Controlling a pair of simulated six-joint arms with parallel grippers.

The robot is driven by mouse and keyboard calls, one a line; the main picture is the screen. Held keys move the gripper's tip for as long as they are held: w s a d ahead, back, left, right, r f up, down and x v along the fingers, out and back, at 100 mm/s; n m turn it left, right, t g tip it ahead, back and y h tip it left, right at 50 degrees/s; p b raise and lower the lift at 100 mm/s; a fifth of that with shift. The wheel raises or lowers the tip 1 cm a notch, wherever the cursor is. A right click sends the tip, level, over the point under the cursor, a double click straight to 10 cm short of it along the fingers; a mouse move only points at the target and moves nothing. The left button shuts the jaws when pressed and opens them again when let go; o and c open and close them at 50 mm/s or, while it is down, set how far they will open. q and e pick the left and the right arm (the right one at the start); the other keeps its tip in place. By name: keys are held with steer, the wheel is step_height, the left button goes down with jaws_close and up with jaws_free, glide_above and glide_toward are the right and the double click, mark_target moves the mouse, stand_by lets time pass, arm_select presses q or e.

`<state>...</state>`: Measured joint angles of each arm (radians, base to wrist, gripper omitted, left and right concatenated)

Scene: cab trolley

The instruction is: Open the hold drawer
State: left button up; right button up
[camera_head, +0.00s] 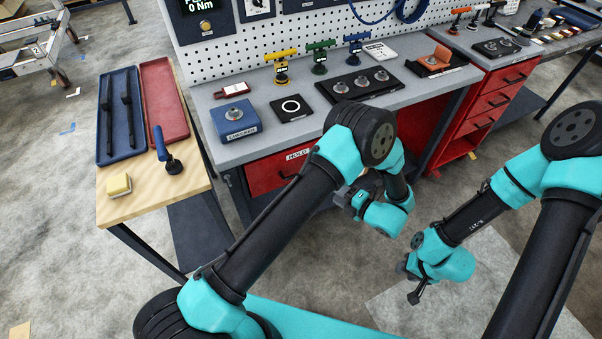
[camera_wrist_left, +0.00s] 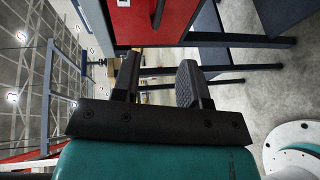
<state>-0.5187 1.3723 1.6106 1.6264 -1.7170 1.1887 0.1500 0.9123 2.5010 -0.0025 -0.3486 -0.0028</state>
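The hold drawer (camera_head: 264,176) is the red drawer under the left end of the grey workbench, with a white HOLD label (camera_head: 298,155). Its front looks flush with the bench, so it appears shut. My left arm hides its right part in the head view. In the left wrist view a red front (camera_wrist_left: 137,22) with a dark bar handle (camera_wrist_left: 158,12) shows at the top. My left gripper (camera_wrist_left: 160,72) has its two fingers apart with nothing between them. The gripper (camera_head: 345,198) is right of the drawer and apart from the handle. My right gripper (camera_head: 412,290) hangs over the floor at right; its fingers are too small to read.
The workbench (camera_head: 225,150) carries a blue block, tool holders and stamps. A wooden side table (camera_head: 140,205) with blue and red trays stands at left. A red drawer cabinet (camera_head: 490,105) is at right. The floor before the bench is open.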

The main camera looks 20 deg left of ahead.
arm_select(q)
steer(key=x, duration=1.7)
steer(key=shift+w+a+f, duration=0.15)
steer(key=shift+c, duration=0.2)
jaws_close()
